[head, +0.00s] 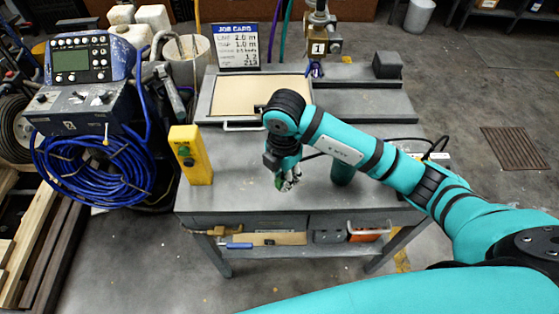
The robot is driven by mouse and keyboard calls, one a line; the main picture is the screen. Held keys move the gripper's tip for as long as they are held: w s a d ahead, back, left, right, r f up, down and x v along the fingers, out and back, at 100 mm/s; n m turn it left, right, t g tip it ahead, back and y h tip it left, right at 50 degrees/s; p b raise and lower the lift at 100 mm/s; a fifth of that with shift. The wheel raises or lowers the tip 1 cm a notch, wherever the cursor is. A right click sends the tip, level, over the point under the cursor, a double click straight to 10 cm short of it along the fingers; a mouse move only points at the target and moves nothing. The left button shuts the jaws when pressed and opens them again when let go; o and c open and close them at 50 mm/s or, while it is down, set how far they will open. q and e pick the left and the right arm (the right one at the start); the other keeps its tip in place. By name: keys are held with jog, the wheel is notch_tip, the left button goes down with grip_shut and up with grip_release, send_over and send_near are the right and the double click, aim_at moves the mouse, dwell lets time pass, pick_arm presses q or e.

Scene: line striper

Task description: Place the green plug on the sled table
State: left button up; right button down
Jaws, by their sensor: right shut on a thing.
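My right gripper (287,185) reaches in from the right over the grey sled table (240,190) and points down near the middle of its front part. It is shut on the green plug (281,182), of which only a small green patch shows between and beside the fingers. I cannot tell whether the plug touches the table top. My left gripper is not in view.
A yellow button box (191,155) stands at the table's left edge. A dark green cylinder (343,170) stands right of the gripper, partly behind my arm. A framed tan board (255,97) and job card (237,46) are at the back. The table's front left is clear.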

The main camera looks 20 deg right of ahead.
jog(key=w, duration=0.4)
jog(key=w+d+p, duration=0.1)
jog(key=w, duration=0.2)
jog(key=shift+f, duration=0.3)
notch_tip(320, 180, down, 3)
jog(key=shift+r+p, duration=0.1)
jog(key=shift+p, duration=0.45)
jog(key=shift+f, duration=0.3)
jog(key=shift+f, duration=0.1)
jog(key=shift+f, duration=0.15)
jog(key=c, duration=1.1)
grip_release()
jog(key=shift+c, duration=0.2)
